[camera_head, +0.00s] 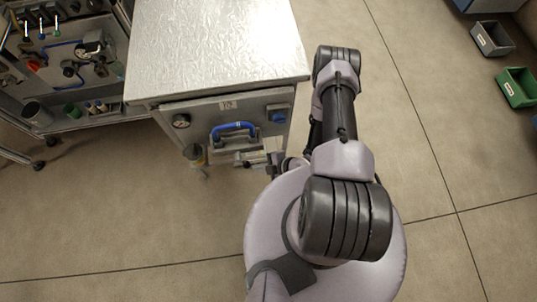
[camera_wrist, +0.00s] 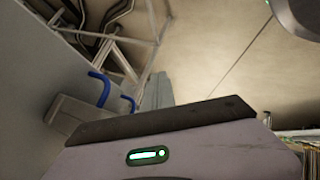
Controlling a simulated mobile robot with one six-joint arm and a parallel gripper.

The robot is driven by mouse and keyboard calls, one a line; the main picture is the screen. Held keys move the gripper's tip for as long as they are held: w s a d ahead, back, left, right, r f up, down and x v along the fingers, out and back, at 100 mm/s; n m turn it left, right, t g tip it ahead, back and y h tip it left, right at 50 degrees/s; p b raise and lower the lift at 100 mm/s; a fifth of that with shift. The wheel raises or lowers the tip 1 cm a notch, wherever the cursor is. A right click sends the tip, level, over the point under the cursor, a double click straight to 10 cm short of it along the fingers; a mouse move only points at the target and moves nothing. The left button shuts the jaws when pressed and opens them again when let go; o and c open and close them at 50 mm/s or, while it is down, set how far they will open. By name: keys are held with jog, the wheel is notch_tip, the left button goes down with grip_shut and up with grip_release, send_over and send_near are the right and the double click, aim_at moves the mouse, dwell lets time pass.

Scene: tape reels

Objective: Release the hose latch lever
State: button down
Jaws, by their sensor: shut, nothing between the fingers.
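A blue bar-shaped lever (camera_head: 233,129) is mounted on the front panel of a metal-topped cabinet (camera_head: 210,50), above a grey block. In the wrist view, two blue bent pieces (camera_wrist: 98,88) show beside a grey block at left; I take them for the same lever. My gripper (camera_head: 272,160) is low in front of the cabinet's right part, below and to the right of the lever and apart from it. It is shut and empty. In the wrist view its housing fills the bottom, and its fingertips are hard to make out. No hose is clearly seen.
The panel also carries a round gauge (camera_head: 181,121) and a blue knob (camera_head: 278,116). A wheeled rack (camera_head: 75,125) with fittings stands at left. Grey (camera_head: 492,39) and green (camera_head: 517,87) bins lie at far right.

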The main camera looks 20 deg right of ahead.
jog(key=shift+w+a+f+y+b, duration=0.2)
jog(key=shift+a+f+y+b, duration=0.2)
jog(key=shift+a, duration=0.2)
jog(key=shift+w+a+f+y+b, duration=0.15)
jog(key=shift+a+f+y+b, duration=0.2)
jog(key=shift+a, duration=0.25)
jog(key=shift+t, duration=0.3)
